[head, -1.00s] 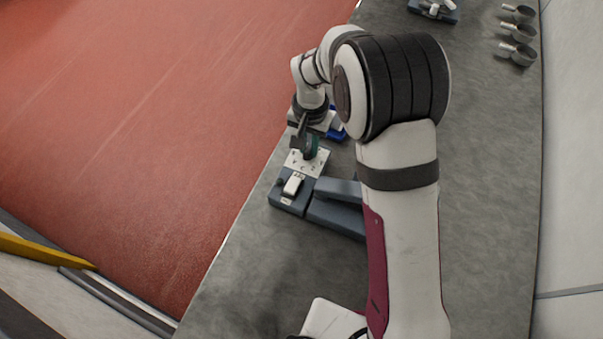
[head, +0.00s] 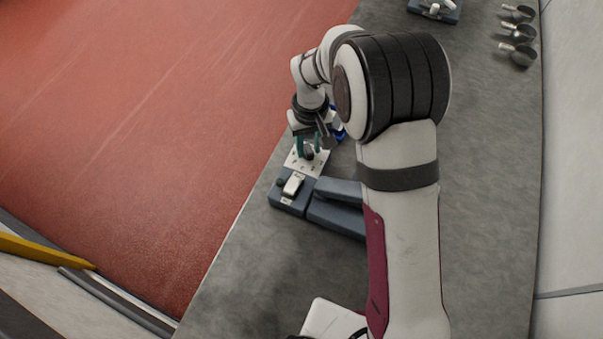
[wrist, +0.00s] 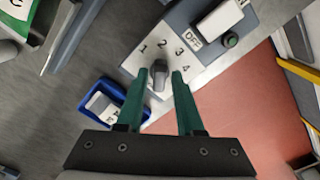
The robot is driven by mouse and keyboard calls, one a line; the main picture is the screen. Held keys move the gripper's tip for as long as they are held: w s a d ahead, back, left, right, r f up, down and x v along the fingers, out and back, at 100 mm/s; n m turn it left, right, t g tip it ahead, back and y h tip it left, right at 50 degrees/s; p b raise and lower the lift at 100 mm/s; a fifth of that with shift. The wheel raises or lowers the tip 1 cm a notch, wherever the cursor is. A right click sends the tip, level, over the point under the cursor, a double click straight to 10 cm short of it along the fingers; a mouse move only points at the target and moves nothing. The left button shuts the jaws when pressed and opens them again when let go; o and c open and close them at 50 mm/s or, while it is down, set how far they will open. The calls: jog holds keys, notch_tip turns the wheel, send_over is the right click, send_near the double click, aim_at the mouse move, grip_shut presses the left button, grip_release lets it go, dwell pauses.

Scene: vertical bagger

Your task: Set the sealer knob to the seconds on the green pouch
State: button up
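The sealer (head: 335,216) stands near the counter's left edge, with a light dial plate (head: 313,170) marked 1 to 4. In the wrist view the plate (wrist: 136,65) carries the dark grey knob (wrist: 157,76), its ridge running roughly up toward the 1 and 2; its exact setting is unclear. My gripper (wrist: 161,73) has green fingers on either side of the knob, with small gaps showing, so it looks open around it. In the head view my gripper (head: 309,150) is over the plate. A green and white item (wrist: 14,18) is cut off at the corner; I cannot tell if it is the green pouch.
A blue tray (wrist: 87,84) with pale labelled items lies beside the dial plate. A white switch (wrist: 222,18), an OFF label (wrist: 193,40) and a dark green button (wrist: 231,40) are on the sealer. Several metal scoops (head: 518,32) lie at the far right. The red floor lies past the counter edge.

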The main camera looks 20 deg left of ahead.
jog(key=o, duration=0.3)
jog(key=shift+r, duration=2.5)
notch_tip(320, 180, up, 16)
jog(key=shift+d+f, duration=0.1)
